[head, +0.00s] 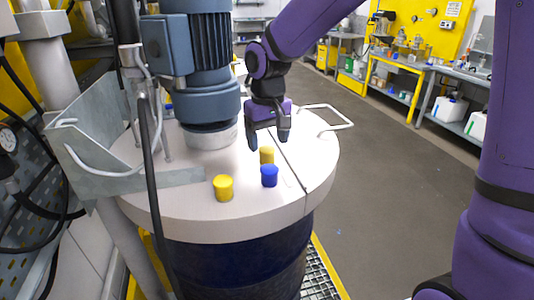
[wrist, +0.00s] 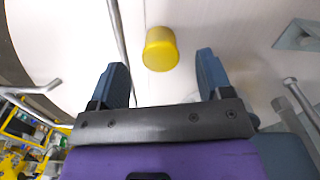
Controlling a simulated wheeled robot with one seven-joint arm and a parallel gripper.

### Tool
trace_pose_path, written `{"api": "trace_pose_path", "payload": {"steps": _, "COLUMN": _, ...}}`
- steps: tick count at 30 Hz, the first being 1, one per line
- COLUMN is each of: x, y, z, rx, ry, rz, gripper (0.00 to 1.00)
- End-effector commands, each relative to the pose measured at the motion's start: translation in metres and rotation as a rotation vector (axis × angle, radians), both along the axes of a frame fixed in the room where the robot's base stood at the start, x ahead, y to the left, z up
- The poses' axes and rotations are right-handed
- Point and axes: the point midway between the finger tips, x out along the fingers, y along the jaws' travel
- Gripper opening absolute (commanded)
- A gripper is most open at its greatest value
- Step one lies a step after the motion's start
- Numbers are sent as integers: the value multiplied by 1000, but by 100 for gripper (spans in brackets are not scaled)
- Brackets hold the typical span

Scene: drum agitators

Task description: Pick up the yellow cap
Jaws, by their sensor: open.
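Two yellow caps stand on the round white drum lid (head: 245,222) in the head view. The front yellow cap (head: 223,187) is left of a blue cap (head: 269,176). The rear yellow cap (head: 266,155) stands just behind the blue cap, which partly covers it. My gripper (head: 268,143) is open and points down, close above the rear yellow cap. In the wrist view one yellow cap (wrist: 160,50), apparently the rear one, lies between the lines of my gripper's open fingers (wrist: 162,68), near the fingertips. No contact shows.
A blue-grey motor (head: 206,90) stands on the lid left of my gripper. A grey metal bracket (head: 110,150) is at the left. A wire handle (head: 335,112) rises from the lid's right side. Open floor (head: 390,190) lies to the right.

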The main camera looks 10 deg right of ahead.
Motion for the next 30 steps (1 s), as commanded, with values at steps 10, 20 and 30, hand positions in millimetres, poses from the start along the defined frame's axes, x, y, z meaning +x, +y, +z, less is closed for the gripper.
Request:
{"api": "trace_pose_path", "payload": {"steps": 10, "x": 2, "y": 1, "z": -40, "rx": 1, "ry": 1, "rz": 1, "gripper": 72}}
{"api": "trace_pose_path", "payload": {"steps": 20, "x": 2, "y": 1, "z": -40, "rx": 1, "ry": 0, "rz": 0, "gripper": 52}}
{"api": "trace_pose_path", "payload": {"steps": 30, "x": 2, "y": 1, "z": -40, "rx": 1, "ry": -1, "rz": 0, "gripper": 19}}
